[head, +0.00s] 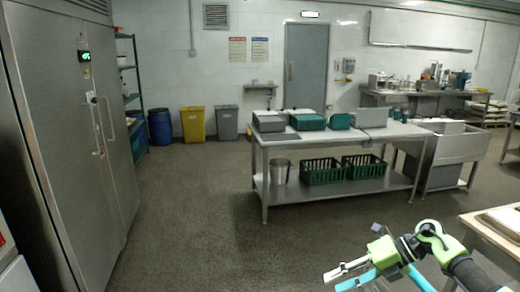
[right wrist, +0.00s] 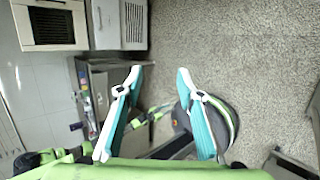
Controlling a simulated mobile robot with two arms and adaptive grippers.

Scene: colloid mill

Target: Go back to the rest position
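My right gripper (head: 342,278) shows at the lower right of the head view, with its green and black arm coming in from the right edge. It is held over the speckled grey floor, clear of the tables. In the right wrist view the right gripper (right wrist: 160,72) has its two white and teal fingers spread apart, with nothing between them. My left gripper does not show in the head view.
A steel table (head: 343,137) holding trays and green crates stands mid-room. A steel sink (head: 455,150) is to its right, and a wooden-topped table (head: 490,228) is at the right edge. Tall steel cabinets (head: 58,130) line the left. The floor (head: 200,220) between is clear.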

